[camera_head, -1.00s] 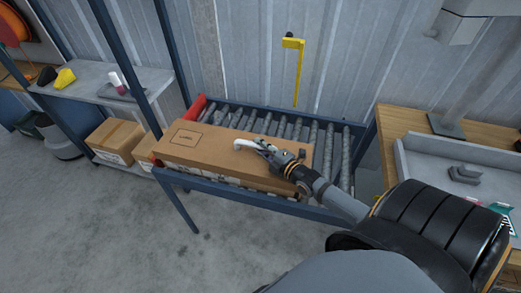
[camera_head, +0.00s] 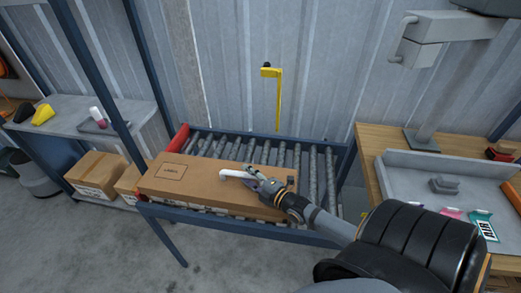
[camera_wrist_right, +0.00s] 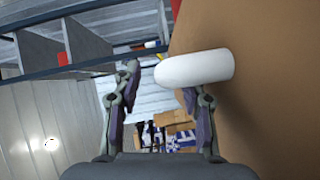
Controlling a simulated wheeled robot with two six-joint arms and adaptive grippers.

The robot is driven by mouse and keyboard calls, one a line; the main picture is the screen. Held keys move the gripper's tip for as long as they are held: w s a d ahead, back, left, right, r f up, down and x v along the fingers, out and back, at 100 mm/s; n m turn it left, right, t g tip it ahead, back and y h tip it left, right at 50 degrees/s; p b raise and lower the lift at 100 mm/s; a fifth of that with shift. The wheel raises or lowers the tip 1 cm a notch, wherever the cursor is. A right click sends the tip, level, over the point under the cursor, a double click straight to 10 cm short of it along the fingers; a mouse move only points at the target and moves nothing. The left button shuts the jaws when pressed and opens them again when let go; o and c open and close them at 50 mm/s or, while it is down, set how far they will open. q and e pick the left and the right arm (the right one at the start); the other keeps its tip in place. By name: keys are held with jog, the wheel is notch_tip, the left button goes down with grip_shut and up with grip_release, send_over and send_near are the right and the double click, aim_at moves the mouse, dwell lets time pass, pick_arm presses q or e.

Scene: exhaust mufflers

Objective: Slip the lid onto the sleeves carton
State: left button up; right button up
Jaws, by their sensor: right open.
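The brown lid (camera_head: 205,178) lies flat over the sleeves carton (camera_head: 215,209) on the roller conveyor, with a printed frame on its left part. Only a thin strip of the carton with pale labels shows under the lid's front edge. A white handle (camera_head: 238,175) stands on the lid; it also shows in the right wrist view (camera_wrist_right: 195,68) against the brown surface. My right gripper (camera_head: 256,180) is open at the handle. In the wrist view the handle overlaps one fingertip, and I cannot tell whether they touch. My left gripper is not in view.
The roller conveyor (camera_head: 318,165) has bare rollers behind and right of the carton. A yellow post (camera_head: 278,100) stands behind it. A wooden bench (camera_head: 375,140) with a grey tray (camera_head: 420,205) is at right. A shelf (camera_head: 70,120) and boxes (camera_head: 95,172) are at left.

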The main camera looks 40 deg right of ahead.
jog(key=s+p, duration=0.1)
jog(key=s, duration=0.2)
jog(key=s+d+r+p, duration=0.1)
jog(key=s, duration=0.2)
jog(key=s+p, duration=0.2)
jog(key=s, duration=0.1)
jog(key=shift+s+d+r, duration=0.15)
jog(key=shift+s+r, duration=0.05)
jog(key=shift+s, duration=0.15)
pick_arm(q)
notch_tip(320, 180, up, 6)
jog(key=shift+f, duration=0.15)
pick_arm(e)
jog(key=shift+s+d+f, duration=0.1)
jog(key=shift+s, duration=0.4)
